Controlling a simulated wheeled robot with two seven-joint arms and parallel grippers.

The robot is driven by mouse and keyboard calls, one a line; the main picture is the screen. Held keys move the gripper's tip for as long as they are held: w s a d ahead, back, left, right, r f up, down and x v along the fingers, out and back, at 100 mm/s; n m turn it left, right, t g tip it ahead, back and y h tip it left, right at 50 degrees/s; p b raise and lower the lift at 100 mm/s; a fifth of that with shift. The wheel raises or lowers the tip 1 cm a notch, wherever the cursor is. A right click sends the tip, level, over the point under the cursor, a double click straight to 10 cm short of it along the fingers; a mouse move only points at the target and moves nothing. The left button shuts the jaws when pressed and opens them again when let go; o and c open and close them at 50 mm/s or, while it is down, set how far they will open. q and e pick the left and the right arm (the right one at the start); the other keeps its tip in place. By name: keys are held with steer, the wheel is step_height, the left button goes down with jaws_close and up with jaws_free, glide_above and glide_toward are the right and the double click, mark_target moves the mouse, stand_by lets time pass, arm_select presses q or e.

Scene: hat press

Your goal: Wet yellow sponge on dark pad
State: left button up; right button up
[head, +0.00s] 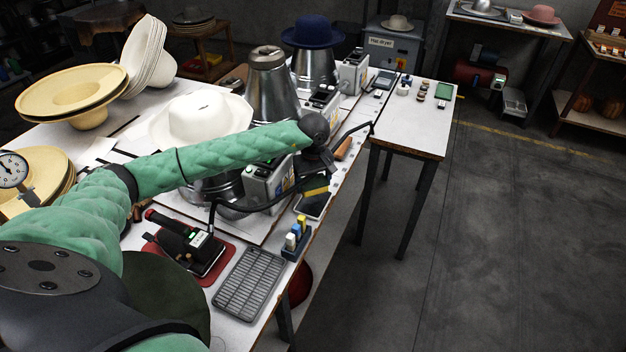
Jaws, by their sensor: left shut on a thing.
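My left gripper (319,175), dark grey at the end of my green padded arm, points down near the table's right edge. It is shut on the yellow sponge (316,191), which shows as a small yellow strip below the fingers. The dark pad (313,207) lies in a light-rimmed tray directly under the sponge. The sponge overlaps the pad in the head view; I cannot tell whether it touches or sits slightly above. The fingers are partly hidden by the wrist. My right gripper is not in view.
A holder with coloured sticks (296,238), a grey ribbed rack (250,284) and a red mat (222,262) lie nearer. A grey control box (266,188) and a white hat (198,118) stand left of the gripper. The floor right of the table is clear.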

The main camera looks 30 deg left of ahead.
mark_target(313, 202)
arm_select(q)
steer(key=shift+f, duration=2.5)
steer(key=shift+f+b, duration=0.5)
steer(key=shift+b, duration=0.05)
steer(key=shift+f+b, duration=0.1)
steer(key=shift+b, duration=0.4)
stand_by(1.8)
